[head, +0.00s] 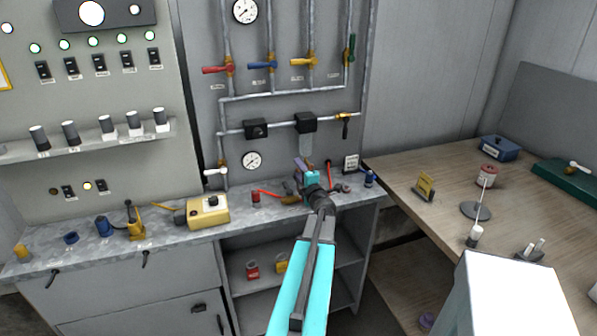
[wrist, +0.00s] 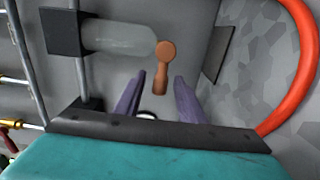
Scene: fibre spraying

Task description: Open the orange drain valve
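The orange drain valve (wrist: 163,62) shows in the wrist view, with a round hub and a short lever pointing down. It sits at the end of a clear bowl (wrist: 120,37) under a black block. My gripper (wrist: 160,82) has two purple fingers, open, with a gap between them. The lever's lower end appears between the fingertips, with no visible contact; I cannot tell the exact depth. In the head view my gripper (head: 314,165) is just below the clear bowl (head: 305,147), near the wall panel, and the valve is hidden there.
An orange-red hose (wrist: 308,70) curves along the right in the wrist view. Above are pipes with coloured levers, such as the red one (head: 216,70). A yellow box (head: 208,211) stands left on the grey counter (head: 180,240). A wooden table (head: 400,190) is at right.

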